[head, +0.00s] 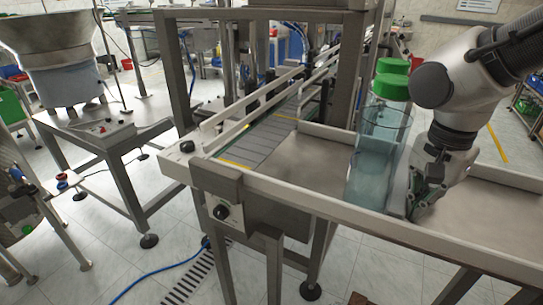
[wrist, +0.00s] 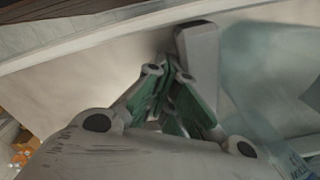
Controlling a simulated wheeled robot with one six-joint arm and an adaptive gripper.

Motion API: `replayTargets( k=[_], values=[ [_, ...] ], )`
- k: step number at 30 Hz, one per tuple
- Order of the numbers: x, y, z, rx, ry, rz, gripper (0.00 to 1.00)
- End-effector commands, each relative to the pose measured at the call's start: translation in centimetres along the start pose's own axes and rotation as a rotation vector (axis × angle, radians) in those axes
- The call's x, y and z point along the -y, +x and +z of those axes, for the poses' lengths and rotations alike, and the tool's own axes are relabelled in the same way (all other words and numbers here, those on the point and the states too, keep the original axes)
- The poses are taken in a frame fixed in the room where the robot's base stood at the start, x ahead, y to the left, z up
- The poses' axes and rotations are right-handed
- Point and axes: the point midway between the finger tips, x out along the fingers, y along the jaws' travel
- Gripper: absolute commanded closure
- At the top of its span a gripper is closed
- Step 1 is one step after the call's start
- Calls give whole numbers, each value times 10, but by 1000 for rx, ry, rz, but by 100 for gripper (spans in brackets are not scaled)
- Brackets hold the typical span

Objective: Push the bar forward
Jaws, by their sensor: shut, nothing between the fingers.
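A pale grey bar (wrist: 200,65) shows beside my gripper's fingertips in the wrist view. In the head view a narrow part of the bar (head: 398,200) shows between the clear bottles and my gripper; the rest is hidden. My gripper (head: 413,212) is low over the metal tray, on the right side of the bar, pointing down. In the wrist view my gripper (wrist: 167,68) has its fingers together with nothing held. Its tips are close to the bar; I cannot tell whether they touch. Two clear containers, one a bottle with a green cap (head: 390,87), stand left of the bar.
A slatted conveyor (head: 262,138) with side rails runs back from the left part of the metal tray (head: 305,165). The tray's raised front rail (head: 330,207) is close to my gripper. The tray between the containers and conveyor is clear. A steel frame post (head: 345,70) stands behind.

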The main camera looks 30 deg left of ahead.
Motion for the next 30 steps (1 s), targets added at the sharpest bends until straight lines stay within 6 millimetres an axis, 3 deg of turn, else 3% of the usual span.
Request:
replayTargets(
  k=[30],
  values=[
    [99,-1,57,1,-1,-5,100]
  ],
)
